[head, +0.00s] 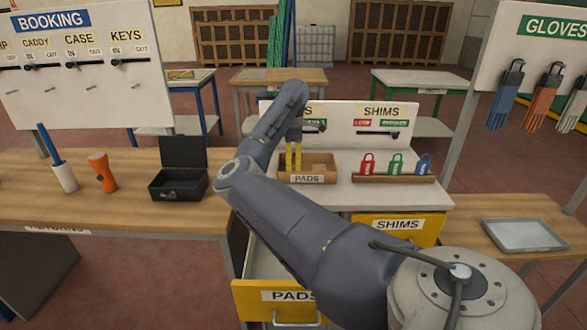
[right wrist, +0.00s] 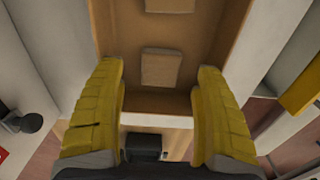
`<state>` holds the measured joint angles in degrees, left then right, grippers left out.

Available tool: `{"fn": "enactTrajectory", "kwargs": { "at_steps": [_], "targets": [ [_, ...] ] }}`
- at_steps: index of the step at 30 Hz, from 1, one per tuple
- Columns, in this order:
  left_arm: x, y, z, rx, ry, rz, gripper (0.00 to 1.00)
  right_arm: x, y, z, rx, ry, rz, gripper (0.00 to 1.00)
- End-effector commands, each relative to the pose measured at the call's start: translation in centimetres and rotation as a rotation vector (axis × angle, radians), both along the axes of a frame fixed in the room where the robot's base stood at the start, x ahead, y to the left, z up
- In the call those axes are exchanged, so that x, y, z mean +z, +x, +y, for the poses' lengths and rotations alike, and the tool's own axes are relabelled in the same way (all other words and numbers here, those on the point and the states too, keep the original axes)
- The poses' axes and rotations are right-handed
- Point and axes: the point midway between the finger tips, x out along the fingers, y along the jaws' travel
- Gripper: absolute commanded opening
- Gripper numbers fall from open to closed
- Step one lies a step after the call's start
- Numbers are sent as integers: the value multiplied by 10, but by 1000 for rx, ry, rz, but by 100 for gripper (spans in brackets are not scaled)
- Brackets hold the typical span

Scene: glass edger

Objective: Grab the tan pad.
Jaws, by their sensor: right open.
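A tan pad (right wrist: 161,68) lies flat on the floor of a brown open box (head: 325,179) labelled PADS. A second tan pad (right wrist: 170,4) lies farther up in the right wrist view, cut by the top edge. My right gripper (head: 293,164) points down over the left part of the box. Its yellow fingers are spread and empty. In the right wrist view the nearer pad shows between the fingertips, with no finger visibly touching it. My left gripper is out of view.
A shims rack with red (head: 367,165), green (head: 396,165) and blue (head: 424,164) tagged items stands right of the box. A yellow PADS drawer (head: 265,300) hangs open below. A black case (head: 178,186) sits on the wooden bench to the left.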

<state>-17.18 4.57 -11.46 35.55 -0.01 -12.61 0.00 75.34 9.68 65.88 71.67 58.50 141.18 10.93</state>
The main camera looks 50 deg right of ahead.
Motion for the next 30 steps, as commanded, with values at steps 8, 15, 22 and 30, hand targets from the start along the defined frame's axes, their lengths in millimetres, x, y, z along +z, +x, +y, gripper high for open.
{"fn": "enactTrajectory", "kwargs": {
  "at_steps": [8,15,22,30],
  "targets": [
    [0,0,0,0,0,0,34,-26,0,0,0,-1,0,71],
    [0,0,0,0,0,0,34,-28,0,0,0,-1,-1,71],
    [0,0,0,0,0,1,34,-28,0,0,0,-1,-1,55],
    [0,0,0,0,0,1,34,-28,0,0,0,-1,-1,32]
  ]
}}
